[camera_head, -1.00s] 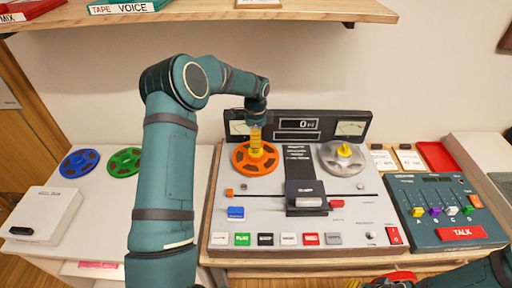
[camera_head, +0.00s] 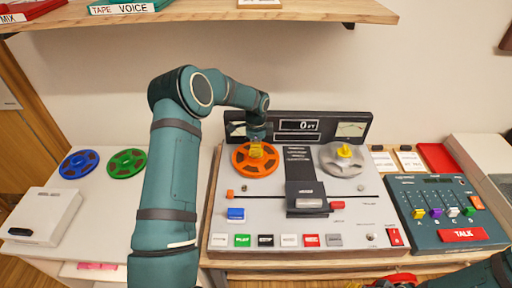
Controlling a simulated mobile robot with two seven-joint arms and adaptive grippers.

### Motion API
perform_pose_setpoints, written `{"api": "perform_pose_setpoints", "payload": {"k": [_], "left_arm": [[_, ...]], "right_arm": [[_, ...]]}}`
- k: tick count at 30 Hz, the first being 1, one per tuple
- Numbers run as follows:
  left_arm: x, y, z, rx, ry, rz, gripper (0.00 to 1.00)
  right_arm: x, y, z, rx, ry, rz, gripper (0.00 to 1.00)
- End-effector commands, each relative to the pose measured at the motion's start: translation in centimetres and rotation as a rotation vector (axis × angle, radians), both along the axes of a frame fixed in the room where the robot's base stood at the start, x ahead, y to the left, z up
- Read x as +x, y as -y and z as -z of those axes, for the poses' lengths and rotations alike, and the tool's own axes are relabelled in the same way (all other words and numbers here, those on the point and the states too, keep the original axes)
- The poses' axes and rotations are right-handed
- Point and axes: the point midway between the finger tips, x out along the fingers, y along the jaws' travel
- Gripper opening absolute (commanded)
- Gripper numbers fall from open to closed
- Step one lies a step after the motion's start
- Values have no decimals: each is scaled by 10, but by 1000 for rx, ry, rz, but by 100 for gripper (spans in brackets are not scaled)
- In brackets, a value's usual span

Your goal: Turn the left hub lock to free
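The tape machine (camera_head: 270,212) stands on the table with an orange reel (camera_head: 243,168) on its left hub and a grey reel (camera_head: 330,160) on its right hub. A yellow hub lock (camera_head: 343,151) shows on the right reel. The left hub lock is mostly hidden under my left gripper (camera_head: 256,150), which points down at the centre of the orange reel. Yellow shows at the fingertips; I cannot tell lock from finger there, nor whether the fingers are closed on it. My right arm shows only at the lower right edge, its gripper out of view.
A blue reel (camera_head: 79,163) and a green reel (camera_head: 126,162) lie on the left table beside a white box (camera_head: 40,216). A mixer with a red TALK button (camera_head: 463,234) stands at right. A shelf (camera_head: 270,10) overhangs the back.

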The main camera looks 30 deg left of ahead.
Motion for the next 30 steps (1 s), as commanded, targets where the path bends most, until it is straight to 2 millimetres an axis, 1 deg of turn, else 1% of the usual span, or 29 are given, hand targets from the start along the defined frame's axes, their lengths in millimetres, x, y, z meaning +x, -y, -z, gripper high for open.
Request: {"api": "perform_pose_setpoints", "payload": {"k": [8,14,20,30], "left_arm": [[-1,0,1,-1,-2,-8,0],[-1,0,2,1,-3,-68,0],[-1,1,2,0,-2,-200,0],[-1,1,2,0,-4,-516,0]], "right_arm": [[0,0,0,0,0,0,47],[0,0,1,0,0,0,47],[-1,0,3,0,-2,-2,47],[-2,0,6,1,-4,-4,47]]}}
